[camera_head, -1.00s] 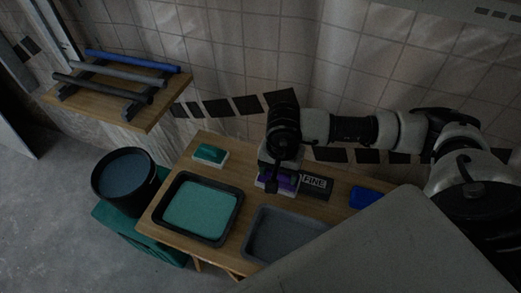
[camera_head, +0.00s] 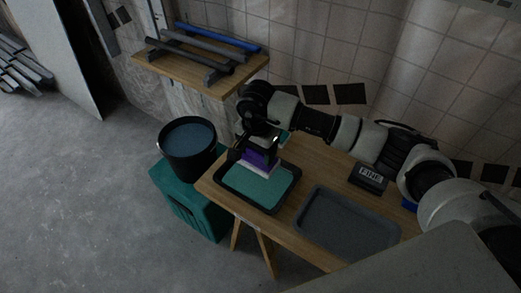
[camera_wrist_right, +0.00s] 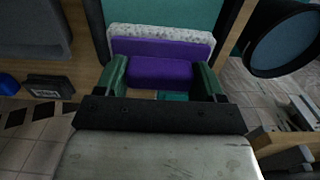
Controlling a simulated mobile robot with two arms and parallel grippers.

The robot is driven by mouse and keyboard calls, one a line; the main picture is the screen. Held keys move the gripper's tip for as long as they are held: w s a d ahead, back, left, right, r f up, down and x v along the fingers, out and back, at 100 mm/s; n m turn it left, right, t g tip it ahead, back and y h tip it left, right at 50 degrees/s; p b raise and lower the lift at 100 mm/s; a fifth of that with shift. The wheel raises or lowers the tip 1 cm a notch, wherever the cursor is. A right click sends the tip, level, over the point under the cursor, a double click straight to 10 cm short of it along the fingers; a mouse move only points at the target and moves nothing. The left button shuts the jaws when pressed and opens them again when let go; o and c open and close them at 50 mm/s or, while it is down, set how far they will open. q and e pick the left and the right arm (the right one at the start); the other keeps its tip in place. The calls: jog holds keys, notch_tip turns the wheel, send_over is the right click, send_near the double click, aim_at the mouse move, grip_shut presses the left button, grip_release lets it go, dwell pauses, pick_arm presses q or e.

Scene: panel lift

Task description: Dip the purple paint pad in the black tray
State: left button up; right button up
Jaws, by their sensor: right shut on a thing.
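The purple paint pad (camera_head: 262,157) has a pale pad face along its lower edge. My right gripper (camera_head: 258,148) is shut on it and holds it over the rear part of the black tray (camera_head: 231,198), which contains teal paint (camera_head: 256,188). In the right wrist view the purple pad (camera_wrist_right: 160,61) sits between two green fingers, its speckled white face toward the teal paint (camera_wrist_right: 180,12). I cannot tell whether the face touches the paint. My left gripper is out of view.
A grey tray (camera_head: 345,222) lies to the right on the wooden table. A black block marked FINE (camera_head: 368,178) is behind it. A black bucket (camera_head: 188,149) stands on a green crate (camera_head: 190,200) at left. A shelf (camera_head: 206,72) with bars is behind.

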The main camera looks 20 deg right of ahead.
aim_at(257, 159)
notch_tip(257, 159, down, 7)
jog(key=b, duration=0.5)
jog(key=shift+f, duration=0.15)
jog(key=shift+f+b, duration=0.5)
jog(key=shift+f, duration=0.05)
jog(key=shift+r+p, duration=1.45)
jog(key=shift+r, duration=1.15)
jog(key=shift+r+p, duration=0.55)
jog(key=shift+r, duration=0.7)
